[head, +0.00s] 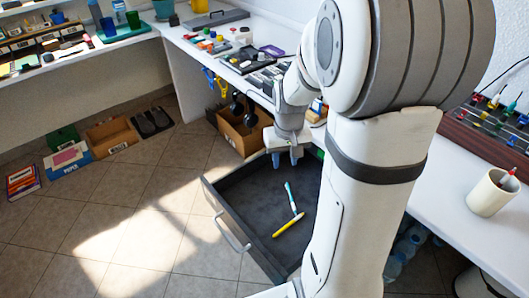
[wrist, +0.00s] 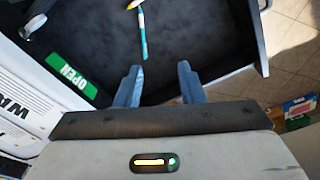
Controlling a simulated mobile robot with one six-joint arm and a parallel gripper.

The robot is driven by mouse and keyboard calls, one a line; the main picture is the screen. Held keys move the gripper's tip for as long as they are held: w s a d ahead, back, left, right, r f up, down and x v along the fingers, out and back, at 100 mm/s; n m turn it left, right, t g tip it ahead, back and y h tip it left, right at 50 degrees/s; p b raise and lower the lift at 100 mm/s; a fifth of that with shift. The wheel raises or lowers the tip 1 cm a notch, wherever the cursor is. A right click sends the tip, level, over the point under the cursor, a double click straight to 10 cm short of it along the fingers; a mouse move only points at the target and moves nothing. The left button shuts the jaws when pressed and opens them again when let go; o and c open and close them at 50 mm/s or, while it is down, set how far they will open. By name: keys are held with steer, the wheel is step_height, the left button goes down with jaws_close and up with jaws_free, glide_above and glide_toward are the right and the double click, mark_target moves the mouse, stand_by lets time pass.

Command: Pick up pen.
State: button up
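An open dark drawer (head: 255,195) holds a slim teal-and-white pen (head: 290,196) and a yellow pen-like item (head: 288,225) with a pale end. The teal pen's lower end meets or nearly meets the yellow item's upper end; I cannot tell whether they touch. My gripper (head: 285,161) is above the drawer's far part, pointing down. In the wrist view the teal pen (wrist: 143,38) lies ahead of my open, empty gripper (wrist: 160,68), apart from the fingers. Only part of the yellow item (wrist: 133,4) shows there, at the top edge.
The drawer's walls surround the pens, with a handle (head: 233,233) on the front. A green OPEN label (wrist: 72,75) is beside the gripper. A white desk (head: 440,200) with a pen cup (head: 493,193) is right. A cardboard box (head: 243,133) stands behind the drawer.

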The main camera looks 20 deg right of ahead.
steer(key=b, duration=0.6)
glide_above(291, 195)
steer(key=shift+m+g, duration=0.3)
steer(key=shift+g, duration=0.1)
steer(key=f, duration=1.7)
steer(key=shift+s+f, duration=0.35)
steer(key=shift+w+f+b, duration=0.15)
steer(key=shift+f+b, duration=0.5)
steer(key=shift+f, duration=0.75)
steer(key=shift+w+f+b, duration=0.15)
steer(key=shift+f+b, duration=0.5)
steer(key=shift+f, duration=0.75)
steer(key=shift+f, duration=0.15)
jaws_close()
